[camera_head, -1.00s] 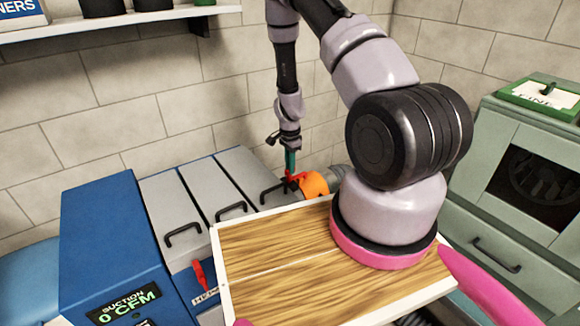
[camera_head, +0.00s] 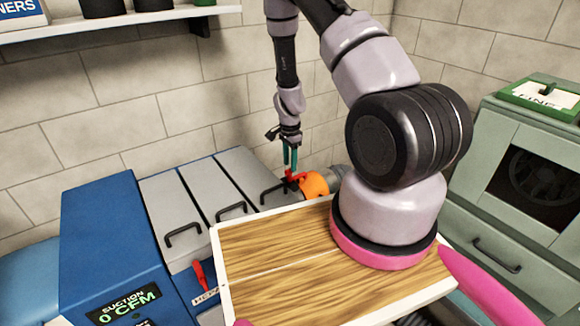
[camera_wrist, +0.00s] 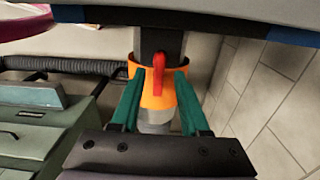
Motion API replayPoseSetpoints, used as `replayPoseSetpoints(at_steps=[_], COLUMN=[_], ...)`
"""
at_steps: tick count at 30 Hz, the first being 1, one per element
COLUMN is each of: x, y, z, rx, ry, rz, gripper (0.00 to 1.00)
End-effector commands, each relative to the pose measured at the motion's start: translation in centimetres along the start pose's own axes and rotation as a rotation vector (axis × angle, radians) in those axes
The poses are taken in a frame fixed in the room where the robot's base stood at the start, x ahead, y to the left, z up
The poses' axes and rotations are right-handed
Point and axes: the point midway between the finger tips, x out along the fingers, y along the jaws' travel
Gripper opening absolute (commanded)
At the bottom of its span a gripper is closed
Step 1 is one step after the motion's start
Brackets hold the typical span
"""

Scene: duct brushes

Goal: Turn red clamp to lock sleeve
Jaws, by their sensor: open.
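The red clamp (camera_wrist: 159,72) is a small lever on the orange sleeve (camera_wrist: 150,98) in the wrist view. The sleeve sits around a dark duct end, with a grey hose part below it. In the head view the red clamp (camera_head: 293,176) lies beside the orange sleeve (camera_head: 314,185), behind the wooden board. My gripper (camera_head: 289,166) points down just above the clamp. In the wrist view its two green fingers (camera_wrist: 157,88) are apart, one on each side of the lever, with nothing held. Whether a finger touches the sleeve cannot be told.
A grey-lidded blue unit (camera_head: 95,235) with black handles stands left of the sleeve. A wooden board (camera_head: 270,275) with a white rim lies in front. A green cabinet (camera_head: 520,215) stands at right. A tiled wall (camera_head: 130,90) is close behind.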

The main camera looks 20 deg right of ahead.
Motion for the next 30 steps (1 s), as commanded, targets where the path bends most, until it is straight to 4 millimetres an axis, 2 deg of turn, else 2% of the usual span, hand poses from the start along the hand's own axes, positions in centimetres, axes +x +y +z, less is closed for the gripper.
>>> replayPoseSetpoints(at_steps=[6, 12, 18, 30], x=[-4.7, -7.8, -8.8, -8.9], y=[-0.1, -0.1, 0.0, 0.0], z=[0.1, 0.1, 0.0, 0.0], rx=[-0.002, -0.002, 0.001, 0.0], ry=[0.001, 0.0, -0.001, -0.001], rz=[-0.004, -0.002, 0.0, -0.001], gripper=[0.45, 0.45, 0.45, 0.45])
